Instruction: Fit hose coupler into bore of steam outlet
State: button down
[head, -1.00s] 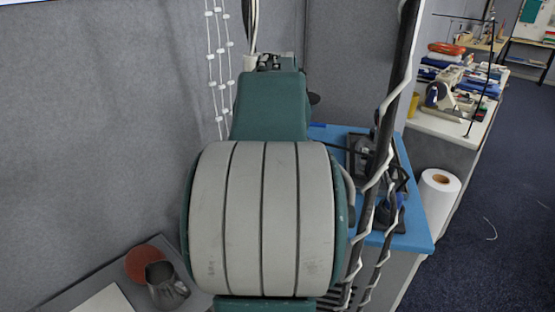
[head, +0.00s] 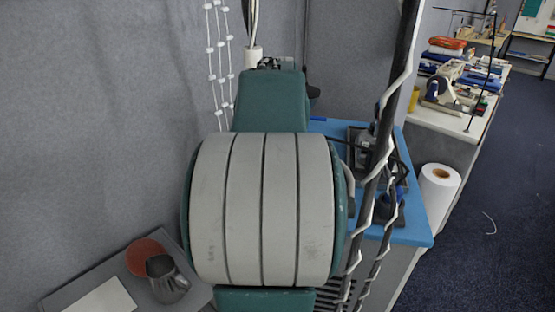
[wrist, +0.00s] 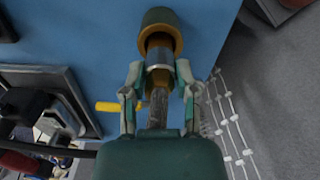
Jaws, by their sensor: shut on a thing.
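In the wrist view the steam outlet (wrist: 160,17) is a brass-coloured cylinder with a dark round bore facing my gripper. My gripper (wrist: 157,78) is shut on the hose coupler (wrist: 158,53), a silver collar with a brass-coloured part and a grey braided hose (wrist: 158,106) running back toward my wrist. The coupler's front end is at the mouth of the bore, roughly in line with it. I cannot tell whether it is inside or just in front. In the head view my arm hides the gripper, coupler and outlet.
A blue table (head: 415,225) lies beyond my arm, carrying dark equipment (head: 362,150). Dark poles wrapped in white cable (head: 383,100) stand close to my arm's right. A yellow lever (wrist: 105,106) sits left of my gripper. A metal jug (head: 165,280) stands lower left.

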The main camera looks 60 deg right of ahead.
jog(key=shift+f, duration=1)
jog(key=shift+c, duration=1.5)
grip_release()
notch_tip(320, 180, up, 12)
jog(key=shift+f, duration=0.1)
